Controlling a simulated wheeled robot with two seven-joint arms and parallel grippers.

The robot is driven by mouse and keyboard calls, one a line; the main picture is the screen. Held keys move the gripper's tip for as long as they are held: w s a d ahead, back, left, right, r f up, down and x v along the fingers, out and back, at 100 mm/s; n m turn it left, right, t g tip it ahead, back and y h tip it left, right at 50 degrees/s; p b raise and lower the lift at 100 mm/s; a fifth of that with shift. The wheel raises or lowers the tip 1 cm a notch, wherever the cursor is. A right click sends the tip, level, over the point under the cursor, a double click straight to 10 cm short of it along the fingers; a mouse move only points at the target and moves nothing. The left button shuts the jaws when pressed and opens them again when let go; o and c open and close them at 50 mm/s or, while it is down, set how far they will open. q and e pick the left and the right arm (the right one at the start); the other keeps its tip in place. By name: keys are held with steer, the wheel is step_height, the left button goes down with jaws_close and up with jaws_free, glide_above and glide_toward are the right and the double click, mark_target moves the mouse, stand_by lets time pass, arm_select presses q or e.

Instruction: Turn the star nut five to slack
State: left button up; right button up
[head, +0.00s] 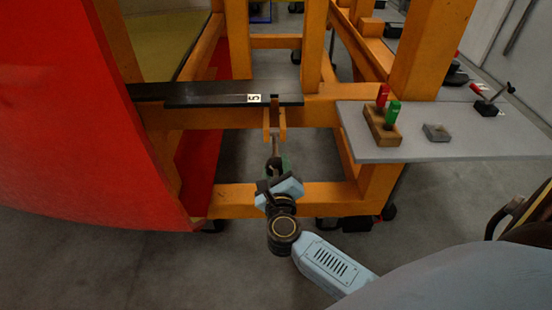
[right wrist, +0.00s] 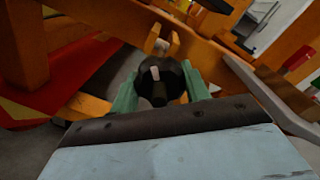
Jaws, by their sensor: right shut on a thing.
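The black star nut (right wrist: 152,82) sits between the green fingers of my right gripper (right wrist: 158,92) in the right wrist view. The fingers are shut on its sides. In the head view the right gripper (head: 275,168) is below the orange bracket (head: 274,125), at the lower end of a bolt (head: 275,145) that hangs from it. The nut is mostly hidden there by the gripper and wrist. A white label with a 5 (head: 254,98) is on the black bar (head: 205,94) above the bracket. My left gripper is not in view.
The orange frame (head: 325,112) surrounds the bolt, with a large red nosecone panel (head: 90,120) at left. A grey shelf (head: 430,146) at right carries a wooden block (head: 382,128) with red and green pegs and a small grey block (head: 436,132).

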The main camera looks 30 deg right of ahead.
steer(key=n+p, duration=0.3)
steer(key=shift+r, duration=0.2)
steer(key=n+p, duration=0.3)
steer(key=shift+y, duration=0.3)
steer(key=n+p, duration=0.3)
steer(key=shift+f+g, duration=0.1)
steer(key=shift+g, duration=0.2)
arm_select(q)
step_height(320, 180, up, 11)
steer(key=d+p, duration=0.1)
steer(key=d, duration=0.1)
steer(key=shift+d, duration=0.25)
arm_select(e)
steer(key=shift+f+n, duration=0.1)
steer(key=shift+n, duration=0.6)
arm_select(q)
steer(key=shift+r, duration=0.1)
arm_select(e)
steer(key=o, duration=1)
steer(key=v, duration=1.3)
steer(key=shift+s, duration=0.25)
